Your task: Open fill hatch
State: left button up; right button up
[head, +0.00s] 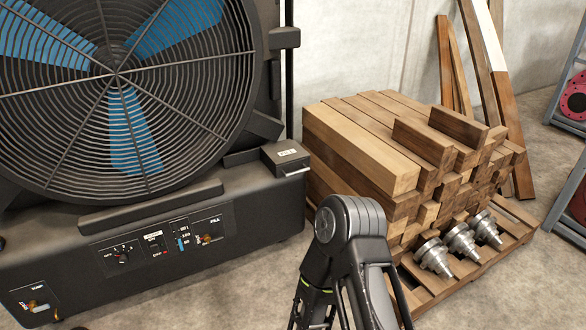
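The fill hatch looks to be the small dark box-like lid (287,157) at the right end of the big fan unit's base. It has a white label on top, too small to read surely, and a light metal handle (297,168) on its front edge. The lid looks shut. One of my arms rises from the bottom middle, its bent joint below and right of the lid, apart from it in the picture. Neither gripper shows in the head view.
The fan unit (115,250), with a round grille and control panel, fills the left. A timber stack (370,150) stands close right of the hatch on a pallet (450,285) holding three metal flanged parts (460,241). Racks (560,222) stand far right; concrete floor lies between.

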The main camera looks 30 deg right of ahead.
aim_at(287, 157)
jog(key=l+z, duration=0.15)
jog(key=z, duration=0.35)
jog(key=i+l+z, duration=0.4)
jog(key=l, duration=0.25)
jog(key=i+l+z, duration=0.4)
jog(key=i, duration=0.3)
jog(key=i+l, duration=0.75)
jog(key=i+z, duration=0.05)
